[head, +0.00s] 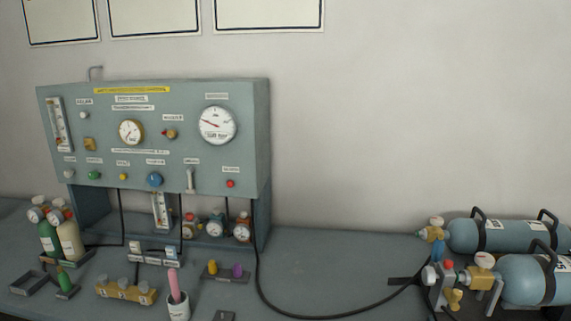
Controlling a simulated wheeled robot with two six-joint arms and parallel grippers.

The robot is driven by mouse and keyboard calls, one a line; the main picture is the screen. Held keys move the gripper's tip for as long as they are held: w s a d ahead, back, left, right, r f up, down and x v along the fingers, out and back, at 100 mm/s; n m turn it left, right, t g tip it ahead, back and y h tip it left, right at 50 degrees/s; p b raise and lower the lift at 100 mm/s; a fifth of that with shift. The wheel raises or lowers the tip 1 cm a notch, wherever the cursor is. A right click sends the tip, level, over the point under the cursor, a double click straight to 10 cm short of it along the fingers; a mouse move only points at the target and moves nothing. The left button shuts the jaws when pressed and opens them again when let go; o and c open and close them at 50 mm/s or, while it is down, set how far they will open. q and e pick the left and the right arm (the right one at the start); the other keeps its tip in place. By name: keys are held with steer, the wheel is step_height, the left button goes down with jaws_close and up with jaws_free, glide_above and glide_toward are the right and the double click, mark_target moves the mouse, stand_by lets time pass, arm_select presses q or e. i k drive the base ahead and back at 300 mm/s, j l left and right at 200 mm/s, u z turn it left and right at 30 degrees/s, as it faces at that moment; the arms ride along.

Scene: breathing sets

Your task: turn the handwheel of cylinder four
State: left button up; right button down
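Two blue-grey cylinders lie on the bench at the right in the head view: a rear cylinder (518,236) and a front cylinder (522,281). The rear one has a brass valve with a pale handwheel (437,221) at its left end. The front one has a brass valve with a pale handwheel (485,259) on top. A green cylinder (49,240) and a cream cylinder (69,240) stand upright at the left, with pale tops and gauges. I cannot read a number on any cylinder, so I cannot tell which is cylinder four. Neither of my grippers is in view.
A grey-green panel (180,108) with gauges and knobs stands at the back. A yellow block (126,291), a white cup (178,307) with a pink item and small trays occupy the front left. A black hose (290,312) runs across the bench; the bench middle (330,265) is clear.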

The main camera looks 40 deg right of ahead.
mark_target(484, 261)
steer(key=z, duration=3)
